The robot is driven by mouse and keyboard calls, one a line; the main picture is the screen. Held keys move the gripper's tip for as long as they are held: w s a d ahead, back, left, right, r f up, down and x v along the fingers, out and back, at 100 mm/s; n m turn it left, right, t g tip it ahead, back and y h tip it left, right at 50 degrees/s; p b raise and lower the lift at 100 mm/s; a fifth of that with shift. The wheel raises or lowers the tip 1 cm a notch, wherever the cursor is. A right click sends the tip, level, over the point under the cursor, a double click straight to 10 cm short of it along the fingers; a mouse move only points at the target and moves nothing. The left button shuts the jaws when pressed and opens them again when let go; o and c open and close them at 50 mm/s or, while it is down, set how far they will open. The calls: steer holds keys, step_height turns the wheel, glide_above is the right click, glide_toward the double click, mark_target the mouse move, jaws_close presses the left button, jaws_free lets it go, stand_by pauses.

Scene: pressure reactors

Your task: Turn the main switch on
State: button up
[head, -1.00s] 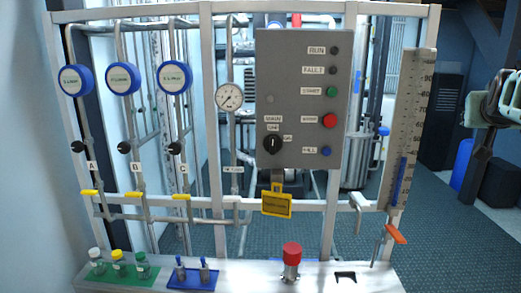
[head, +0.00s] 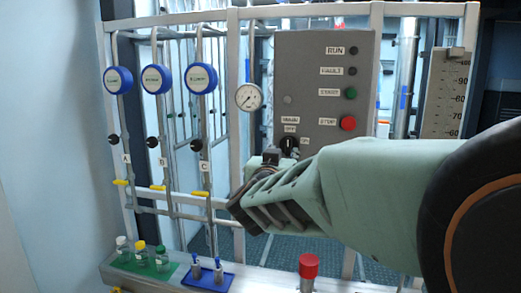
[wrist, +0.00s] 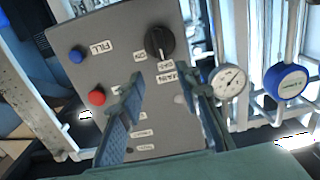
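The main switch (head: 289,142) is a round black knob on the grey control panel (head: 315,75), under the MAIN and OFF labels, with its lower part hidden behind my arm. In the wrist view the knob (wrist: 159,42) shows whole, upside down, with its pale mark toward the OFF label; the ON label is beside it. My gripper (head: 250,190) is left of and below the switch in the head view. In the wrist view my gripper (wrist: 164,88) is open and empty, its two fingers spread in front of the panel, with the knob beyond the fingertips.
The red stop button (head: 348,123) and green start button (head: 350,93) are on the same panel. A pressure gauge (head: 249,97) and several blue dials (head: 201,79) are to the left. Bottles (head: 162,259) and a red-capped part (head: 309,266) stand on the bench below.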

mark_target(288, 143)
steer(key=x, duration=1)
steer(key=shift+w+a+f, duration=0.1)
steer(key=shift+w+f, duration=0.05)
steer(key=shift+w, duration=0.1)
steer(key=shift+c, duration=0.2)
jaws_close()
